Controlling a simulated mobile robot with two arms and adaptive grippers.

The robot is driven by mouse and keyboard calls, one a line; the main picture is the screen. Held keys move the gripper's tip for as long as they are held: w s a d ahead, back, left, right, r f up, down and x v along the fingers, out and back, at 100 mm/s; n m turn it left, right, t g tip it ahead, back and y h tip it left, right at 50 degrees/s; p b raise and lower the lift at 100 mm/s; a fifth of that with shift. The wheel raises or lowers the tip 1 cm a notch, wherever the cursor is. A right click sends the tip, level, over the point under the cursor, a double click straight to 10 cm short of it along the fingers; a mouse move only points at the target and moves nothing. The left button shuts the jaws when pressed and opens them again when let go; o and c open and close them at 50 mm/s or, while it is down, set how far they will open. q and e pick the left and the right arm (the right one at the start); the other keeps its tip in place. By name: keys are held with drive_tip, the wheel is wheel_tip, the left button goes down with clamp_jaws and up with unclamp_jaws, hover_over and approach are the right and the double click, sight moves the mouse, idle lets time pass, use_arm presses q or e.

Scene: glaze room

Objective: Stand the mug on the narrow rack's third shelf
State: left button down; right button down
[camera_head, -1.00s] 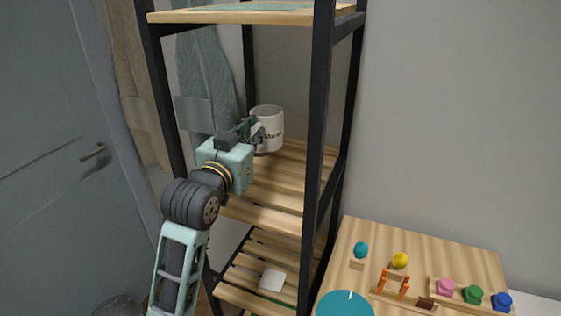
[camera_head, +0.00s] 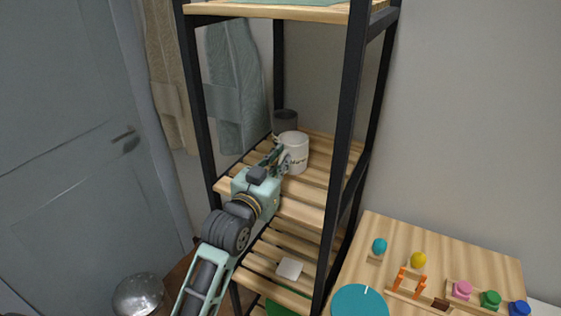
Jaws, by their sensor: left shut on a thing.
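The mug (camera_head: 295,154) is white with dark lettering on its side. It is upright over the slatted wooden middle shelf (camera_head: 312,213) in view of the narrow black-framed rack (camera_head: 345,150). I cannot tell whether its base touches the slats. My left gripper (camera_head: 282,160) reaches in from the front left and is shut on the mug at its near left side. The fingertips are partly hidden against the mug. My right gripper is not in view.
A dark grey cup (camera_head: 285,120) stands close behind the mug. The rack's posts flank the opening, with another shelf (camera_head: 290,13) above. A lower shelf (camera_head: 262,262) holds a white piece (camera_head: 289,269). A table (camera_head: 440,248) with small coloured objects stands right.

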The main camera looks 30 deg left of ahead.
use_arm(q)
drive_tip(key=c, duration=2.4)
unclamp_jaws()
drive_tip(key=shift+f, duration=0.15)
drive_tip(key=o, duration=0.5)
drive_tip(key=shift+o, duration=0.2)
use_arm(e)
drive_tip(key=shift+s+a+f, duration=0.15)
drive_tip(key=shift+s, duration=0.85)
use_arm(q)
drive_tip(key=shift+s, duration=0.1)
